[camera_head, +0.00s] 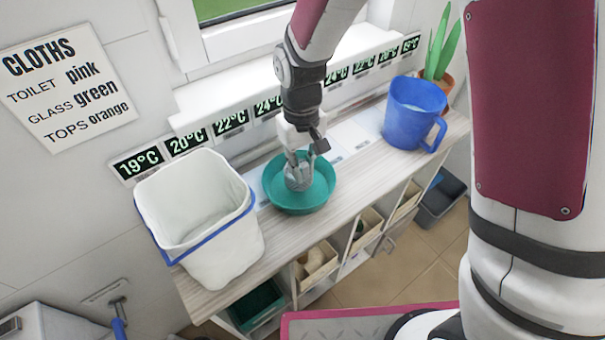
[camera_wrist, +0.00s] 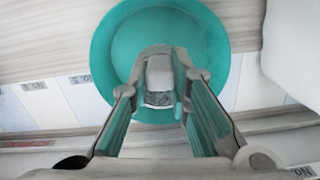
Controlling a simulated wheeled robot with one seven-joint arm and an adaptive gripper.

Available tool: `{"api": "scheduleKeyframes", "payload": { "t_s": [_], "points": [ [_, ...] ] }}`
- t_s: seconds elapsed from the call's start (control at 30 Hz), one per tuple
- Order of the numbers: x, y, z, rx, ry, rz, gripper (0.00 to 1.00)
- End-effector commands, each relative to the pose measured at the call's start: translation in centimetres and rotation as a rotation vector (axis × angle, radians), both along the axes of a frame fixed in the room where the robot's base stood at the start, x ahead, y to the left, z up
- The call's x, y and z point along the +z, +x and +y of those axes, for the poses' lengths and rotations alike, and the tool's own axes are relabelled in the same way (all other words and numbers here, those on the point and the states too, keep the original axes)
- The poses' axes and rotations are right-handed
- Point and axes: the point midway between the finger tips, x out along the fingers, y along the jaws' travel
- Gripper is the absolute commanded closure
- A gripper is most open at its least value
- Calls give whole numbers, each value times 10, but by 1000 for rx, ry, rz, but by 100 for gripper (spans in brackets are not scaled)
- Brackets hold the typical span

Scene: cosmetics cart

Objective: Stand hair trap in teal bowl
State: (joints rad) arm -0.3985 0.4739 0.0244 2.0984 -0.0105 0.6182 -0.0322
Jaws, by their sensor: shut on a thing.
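The teal bowl (camera_head: 307,201) stands on the wooden cart top in the head view, between the white bin and the blue jug. The hair trap (camera_head: 298,178), a small grey mesh piece, is between my fingertips over the bowl. My gripper (camera_head: 297,164) points down and is shut on it. In the wrist view the bowl (camera_wrist: 112,50) lies beyond my gripper (camera_wrist: 163,88), and the hair trap (camera_wrist: 158,52) shows between the fingers against the bowl's inside. I cannot tell whether the hair trap touches the bowl floor.
A white bin (camera_head: 215,262) with a blue rim stands left of the bowl. A blue jug (camera_head: 407,108) and a potted plant (camera_head: 441,60) stand to the right. Temperature signs (camera_head: 231,120) line the back ledge. Shelf bins (camera_head: 318,262) sit below the top (camera_head: 352,196).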

Motion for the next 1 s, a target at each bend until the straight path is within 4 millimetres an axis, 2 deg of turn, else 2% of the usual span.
{"api": "scheduleKeyframes", "payload": {
  "t_s": [0.23, 0.6, 0.63, 0.7, 1.0],
  "points": [
    [-31, -1, -1, 0, -2, 4, 100],
    [-35, 0, 0, 0, 0, 1, 100],
    [-36, 0, 0, 0, 0, 1, 80],
    [-35, 0, 0, 0, 0, 0, 64],
    [-35, 0, 0, 0, 0, 0, 62]
  ]
}}
